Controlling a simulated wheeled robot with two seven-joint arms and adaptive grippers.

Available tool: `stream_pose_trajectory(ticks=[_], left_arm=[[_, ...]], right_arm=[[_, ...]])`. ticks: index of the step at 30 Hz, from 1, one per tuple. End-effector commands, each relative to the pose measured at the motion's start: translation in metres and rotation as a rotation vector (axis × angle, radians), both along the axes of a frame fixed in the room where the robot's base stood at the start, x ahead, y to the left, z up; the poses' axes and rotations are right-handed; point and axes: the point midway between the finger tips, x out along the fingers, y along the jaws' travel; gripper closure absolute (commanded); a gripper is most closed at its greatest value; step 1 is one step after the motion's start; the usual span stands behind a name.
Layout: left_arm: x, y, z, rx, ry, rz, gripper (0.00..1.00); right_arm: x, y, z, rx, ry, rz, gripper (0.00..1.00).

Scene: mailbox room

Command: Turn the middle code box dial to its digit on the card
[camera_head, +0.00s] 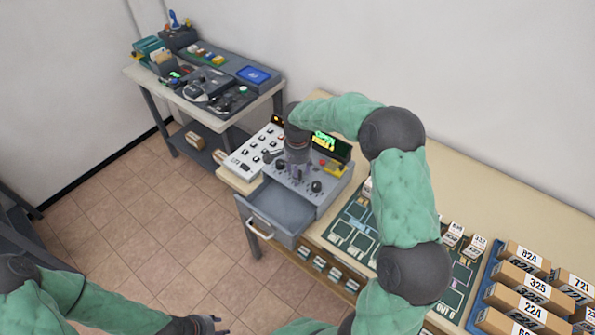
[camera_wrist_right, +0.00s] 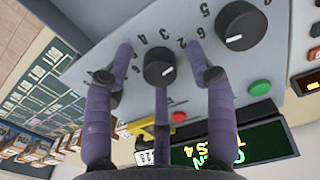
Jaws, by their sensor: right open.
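The grey code box (camera_head: 335,190) stands on the bench with black dials on its top face. My right gripper (camera_head: 298,165) is over it, pointing down. In the right wrist view, the middle dial (camera_wrist_right: 159,68) lies between the spread purple fingers of this gripper (camera_wrist_right: 160,75). The fingers are open, and contact with the dial cannot be told. My left gripper (camera_head: 205,325) is low at the bottom edge, away from the box. I cannot pick out the card.
A green-lit display (camera_head: 324,140) stands behind the box. A white panel with knobs (camera_head: 250,155) is to its left. An open grey drawer (camera_head: 280,207) sticks out below. Green boards (camera_head: 350,225) and numbered parcels (camera_head: 525,285) fill the bench to the right.

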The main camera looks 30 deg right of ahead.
Motion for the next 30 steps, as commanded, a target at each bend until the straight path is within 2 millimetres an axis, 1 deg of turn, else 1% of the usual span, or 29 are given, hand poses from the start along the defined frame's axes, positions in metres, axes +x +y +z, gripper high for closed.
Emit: stream_pose_trajectory(ticks=[5,8,15,18,21,25,30], left_arm=[[0.000,0.000,0.000,0.000,0.000,0.000,0.60],[0.000,0.000,0.000,0.000,0.000,0.000,0.60],[0.000,0.000,0.000,0.000,0.000,0.000,0.60],[0.000,0.000,0.000,0.000,0.000,0.000,0.60],[0.000,0.000,0.000,0.000,0.000,0.000,0.60],[0.000,0.000,0.000,0.000,0.000,0.000,0.60],[0.000,0.000,0.000,0.000,0.000,0.000,0.60]], right_arm=[[0.001,0.000,0.011,-0.001,-0.003,0.000,0.44],[0.001,-0.001,0.027,-0.001,-0.005,0.000,0.44],[0.001,0.000,0.075,0.000,-0.005,-0.001,0.44],[0.001,0.000,0.092,0.000,-0.004,0.000,0.44],[0.001,0.000,0.105,0.000,-0.002,0.001,0.44],[0.001,0.000,0.116,0.000,-0.002,0.000,0.44],[0.000,0.000,0.120,0.000,0.000,0.000,0.44]])
